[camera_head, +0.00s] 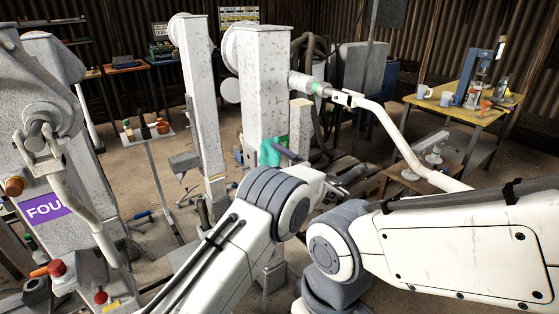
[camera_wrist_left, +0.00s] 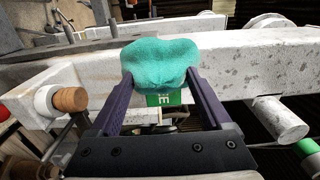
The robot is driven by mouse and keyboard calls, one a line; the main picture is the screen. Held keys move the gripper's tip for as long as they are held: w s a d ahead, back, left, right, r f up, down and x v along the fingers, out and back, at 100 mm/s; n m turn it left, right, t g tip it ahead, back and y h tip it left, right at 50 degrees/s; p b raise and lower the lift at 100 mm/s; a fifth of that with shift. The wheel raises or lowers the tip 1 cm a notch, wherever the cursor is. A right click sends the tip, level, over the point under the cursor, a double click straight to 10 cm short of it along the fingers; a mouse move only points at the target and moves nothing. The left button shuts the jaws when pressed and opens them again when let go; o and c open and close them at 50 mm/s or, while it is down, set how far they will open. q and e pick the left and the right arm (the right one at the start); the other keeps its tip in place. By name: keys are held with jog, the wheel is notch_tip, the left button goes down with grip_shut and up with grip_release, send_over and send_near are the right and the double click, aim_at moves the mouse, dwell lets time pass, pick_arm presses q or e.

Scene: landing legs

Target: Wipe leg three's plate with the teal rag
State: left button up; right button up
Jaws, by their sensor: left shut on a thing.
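The teal rag (camera_wrist_left: 160,62) is pinched between the purple fingers of my left gripper (camera_wrist_left: 160,78), bunched up above the fingertips. In the head view the rag (camera_head: 270,153) shows against the lower front of the speckled white middle leg (camera_head: 265,85), with a purple finger of my left gripper (camera_head: 278,149) beside it. A green plate (camera_wrist_left: 164,100) with a white letter E shows below the rag in the wrist view; the rag and fingers hide the rest. Whether the rag touches the plate or leg, I cannot tell. My right gripper is not in view.
Another white leg (camera_head: 198,90) stands behind. A curved white pipe (camera_head: 400,140) reaches right. A yellow table (camera_head: 462,105) holds mugs and bottles.

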pick_arm(q)
jog(key=shift+b+x, duration=0.8)
jog(key=shift+x, duration=0.35)
